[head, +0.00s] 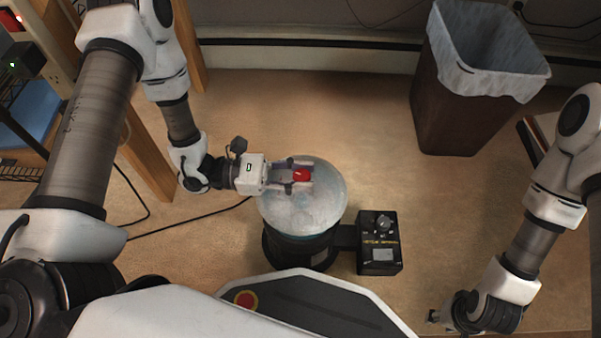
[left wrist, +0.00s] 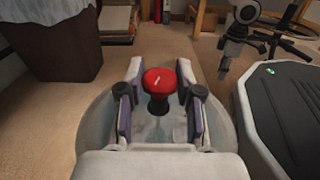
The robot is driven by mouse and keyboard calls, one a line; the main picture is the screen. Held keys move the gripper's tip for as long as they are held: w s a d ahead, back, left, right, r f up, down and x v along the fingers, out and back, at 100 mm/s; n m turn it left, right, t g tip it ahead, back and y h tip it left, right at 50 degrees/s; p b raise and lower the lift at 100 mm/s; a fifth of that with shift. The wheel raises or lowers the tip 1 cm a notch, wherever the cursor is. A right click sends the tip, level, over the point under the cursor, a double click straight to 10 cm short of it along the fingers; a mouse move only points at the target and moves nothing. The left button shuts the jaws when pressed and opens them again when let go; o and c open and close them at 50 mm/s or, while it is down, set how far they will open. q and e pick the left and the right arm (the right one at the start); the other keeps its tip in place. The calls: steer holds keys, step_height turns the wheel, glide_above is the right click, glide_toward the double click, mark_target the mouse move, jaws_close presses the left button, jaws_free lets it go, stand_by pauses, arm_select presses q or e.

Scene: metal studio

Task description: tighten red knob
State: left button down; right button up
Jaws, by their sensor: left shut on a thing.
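The red knob (head: 301,175) stands on a dark stem at the top of a pale, cloudy domed lid (head: 318,205). The lid sits on a round dark machine (head: 300,250). My left gripper (head: 292,176) reaches in from the left over the dome and is shut on the red knob. In the left wrist view the knob (left wrist: 160,82) is upright between the two fingers, with a short pale mark on its top. The stem shows below it. My right gripper (head: 436,316) is low at the right, away from the machine; its fingers are not clear.
A black control box (head: 379,243) with a grey dial (head: 384,222) is attached at the machine's right. A brown bin (head: 455,110) with a pale liner stands at the back right. A wooden frame (head: 150,155) is at the left. A black cable crosses the floor; the floor between machine and bin is clear.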

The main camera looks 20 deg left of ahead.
mark_target(298, 170)
arm_select(q)
steer(key=shift+m+g, duration=0.4)
steer(key=shift+g, duration=0.1)
steer(key=m+g, duration=0.2)
steer(key=g, duration=0.1)
steer(key=shift+w+h+p, duration=0.1)
steer(key=shift+h+p, duration=0.2)
steer(key=shift+p, duration=0.05)
steer(key=m+g, duration=0.1)
steer(key=g, duration=0.2)
steer(key=m+g, duration=0.2)
steer(key=g, duration=0.1)
steer(key=shift+m+p, duration=0.3)
steer(key=m+g+y, duration=0.2)
steer(key=m+g, duration=0.1)
steer(key=g, duration=0.1)
steer(key=m+g+y+p, duration=0.1)
steer(key=m+g+y, duration=0.1)
steer(key=g+y, duration=0.1)
steer(key=shift+m+g, duration=0.4)
steer(key=shift+y, duration=0.4)
steer(key=c, duration=0.7)
jaws_free()
steer(key=v, duration=0.7)
steer(key=shift+w+a+f, duration=0.1)
steer(key=shift+w+f, duration=0.05)
steer(key=shift+w, duration=0.15)
